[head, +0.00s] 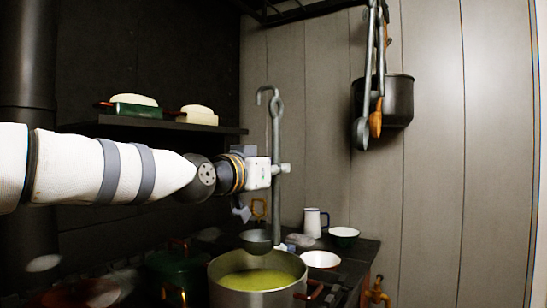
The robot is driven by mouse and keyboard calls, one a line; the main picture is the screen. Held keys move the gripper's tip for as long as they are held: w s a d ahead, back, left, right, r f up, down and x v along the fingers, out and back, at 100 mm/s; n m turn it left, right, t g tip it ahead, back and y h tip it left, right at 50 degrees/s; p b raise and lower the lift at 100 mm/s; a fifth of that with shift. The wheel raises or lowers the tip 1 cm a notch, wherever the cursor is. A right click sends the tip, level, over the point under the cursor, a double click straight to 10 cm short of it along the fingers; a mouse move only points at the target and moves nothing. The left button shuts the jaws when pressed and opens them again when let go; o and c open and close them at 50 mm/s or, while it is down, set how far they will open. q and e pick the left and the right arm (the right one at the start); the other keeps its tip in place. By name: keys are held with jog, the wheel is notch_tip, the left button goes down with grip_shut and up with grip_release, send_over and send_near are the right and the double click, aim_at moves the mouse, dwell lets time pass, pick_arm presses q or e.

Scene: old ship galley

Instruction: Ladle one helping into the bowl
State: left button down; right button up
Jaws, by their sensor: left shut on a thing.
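My left gripper (281,168) is shut on the handle of a grey ladle (275,130). The ladle hangs upright, its hooked end up and its cup (257,239) just above the pot. I cannot see into the cup, so I cannot tell whether it holds soup. The large grey pot (252,300) holds yellow-green soup (258,279). A white bowl (321,260) stands on the dark counter right of the pot. A second bowl (344,234), dark outside and pale inside, stands behind it. My right gripper is out of view.
A white mug (313,222) stands near the bowls. A green lidded pot (178,268) is left of the soup pot. A shelf (170,126) with two dishes is behind my left arm. Utensils and a dark pan (398,101) hang at the upper right. A brass tap (377,292) is at the lower right.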

pick_arm(q)
notch_tip(320, 180, down, 13)
jog(key=shift+w+a+f+b, duration=0.1)
jog(key=shift+w+f+b, duration=0.05)
jog(key=shift+b, duration=1)
jog(key=shift+f, duration=0.65)
jog(key=shift+s+f+b, duration=0.25)
jog(key=shift+f+b, duration=0.05)
jog(key=shift+f, duration=0.2)
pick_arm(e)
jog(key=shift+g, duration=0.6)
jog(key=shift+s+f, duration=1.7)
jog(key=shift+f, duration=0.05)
pick_arm(q)
jog(key=shift+f, duration=0.25)
notch_tip(320, 180, up, 10)
jog(key=shift+w+f+p, duration=0.15)
jog(key=shift+f+p, duration=0.05)
jog(key=shift+p, duration=0.95)
notch_tip(320, 180, up, 6)
send_over(273, 244)
jog(key=w, duration=0.1)
jog(key=shift+d+r+p, duration=0.15)
jog(key=shift+r+p, duration=0.05)
jog(key=shift+r, duration=0.45)
jog(key=shift+d+r+p, duration=0.15)
jog(key=shift+r, duration=0.5)
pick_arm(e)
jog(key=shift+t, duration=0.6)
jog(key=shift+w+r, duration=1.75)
